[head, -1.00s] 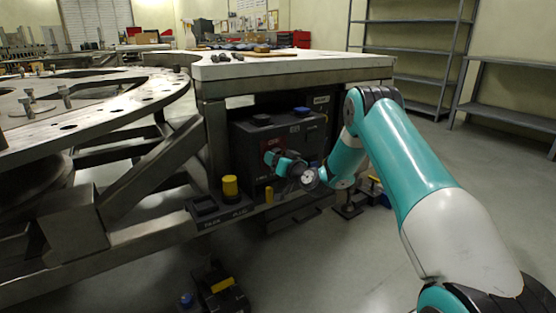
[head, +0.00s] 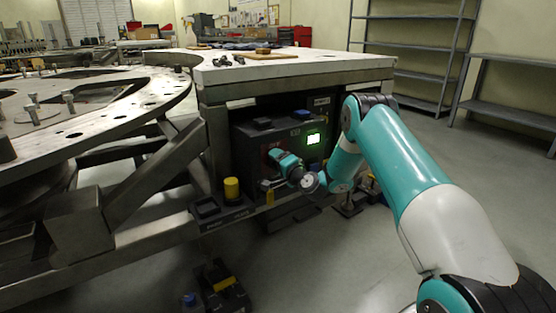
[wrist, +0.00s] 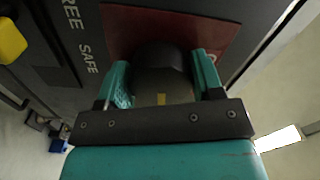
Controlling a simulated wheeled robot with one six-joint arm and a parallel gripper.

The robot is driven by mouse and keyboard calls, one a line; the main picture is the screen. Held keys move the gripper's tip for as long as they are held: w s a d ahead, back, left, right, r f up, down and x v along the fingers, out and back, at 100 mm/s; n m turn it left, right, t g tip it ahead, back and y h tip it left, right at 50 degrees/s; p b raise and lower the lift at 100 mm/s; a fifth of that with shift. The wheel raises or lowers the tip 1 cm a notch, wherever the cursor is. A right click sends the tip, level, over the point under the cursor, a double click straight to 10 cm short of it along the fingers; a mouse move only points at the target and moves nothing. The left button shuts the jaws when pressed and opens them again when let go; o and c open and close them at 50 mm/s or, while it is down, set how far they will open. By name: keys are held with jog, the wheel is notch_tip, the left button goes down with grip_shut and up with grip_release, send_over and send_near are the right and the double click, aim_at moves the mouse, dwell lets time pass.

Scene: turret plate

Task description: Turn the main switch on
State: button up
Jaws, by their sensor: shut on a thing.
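The main switch is a dark knob (wrist: 162,58) on a red plate (wrist: 125,28) in the wrist view. The plate also shows beside my gripper in the head view, on the front of a dark control cabinet (head: 243,140). My gripper (wrist: 162,72) has one teal finger on each side of the knob and is shut on it. A small yellow mark shows on the knob between the fingers. In the head view my gripper (head: 274,156) is at the cabinet front and hides most of the knob. A display (head: 314,139) on the cabinet glows green-white.
A yellow cylinder (head: 232,188) stands on a ledge left of my gripper. A light-topped bench (head: 300,68) overhangs the cabinet, and a large round metal plate (head: 90,125) is at the left. Dark gear with a yellow part (head: 223,285) is on the floor. Open floor lies at right.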

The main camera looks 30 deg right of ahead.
jog(key=shift+m+p, duration=0.3)
jog(key=shift+m, duration=0.6)
jog(key=o, duration=0.9)
jog(key=shift+s+d+f+b, duration=0.1)
jog(key=shift+s+d+b, duration=0.05)
jog(key=shift+s+b, duration=4.1)
jog(key=shift+s+d+b, duration=0.15)
jog(key=shift+s+b, duration=3.75)
jog(key=shift+s, duration=0.55)
